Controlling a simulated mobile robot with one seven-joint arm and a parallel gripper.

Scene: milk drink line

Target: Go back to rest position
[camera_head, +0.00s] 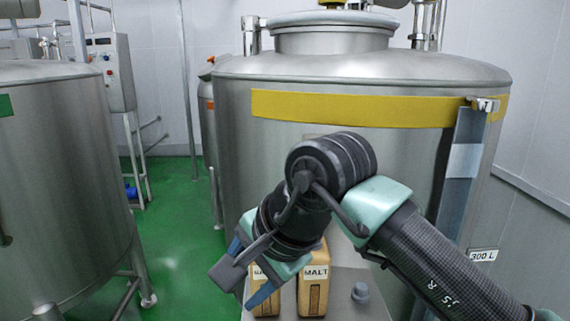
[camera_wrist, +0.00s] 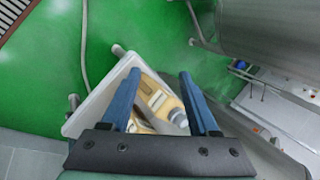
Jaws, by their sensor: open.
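My gripper (camera_head: 240,281) hangs at the lower middle of the head view, its blue fingers apart and pointing down to the left. In the wrist view my gripper (camera_wrist: 160,82) shows two blue fingers spread, with nothing held between them. Two tan packs stand just behind the gripper in the head view. The right pack (camera_head: 313,293) is labelled MALT. The left pack (camera_head: 264,295) is partly hidden by a finger. In the wrist view a tan and white item (camera_wrist: 158,97) lies beyond the fingers, in or on a pale tray (camera_wrist: 95,101).
A large steel tank (camera_head: 400,150) with a yellow band stands behind my arm. Another tank (camera_head: 55,180) stands at the left. Green floor (camera_head: 180,235) is open between the tanks.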

